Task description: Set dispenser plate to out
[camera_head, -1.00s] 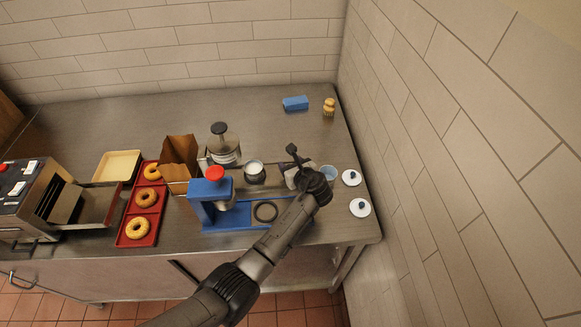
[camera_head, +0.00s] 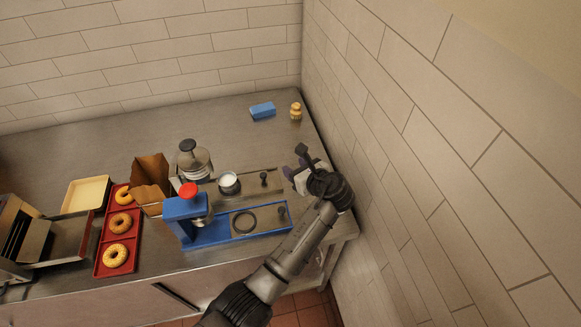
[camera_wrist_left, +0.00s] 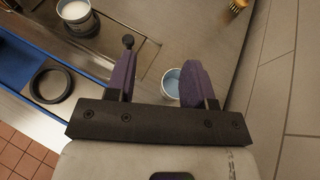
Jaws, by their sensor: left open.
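The blue press-like dispenser (camera_head: 181,208) with a red knob (camera_head: 188,190) stands on the steel table. Its blue base holds a black ring (camera_head: 244,222). Behind it lies a flat metal plate or track with a small black knob (camera_head: 264,179); I cannot tell for sure which part is the dispenser plate. My left gripper (camera_head: 299,163) is open, right of this knob. In the left wrist view its purple fingers (camera_wrist_left: 158,66) are apart, with the black knob (camera_wrist_left: 128,42) just beyond the left finger and a light blue cup (camera_wrist_left: 171,84) visible between them. The right gripper is not seen.
A cup with white contents (camera_head: 229,182) and a glass press (camera_head: 194,162) stand behind the dispenser. A red tray (camera_head: 105,241) of bagels and a paper bag (camera_head: 151,182) are left. A blue block (camera_head: 262,110) lies at the back. The tiled wall is close on the right.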

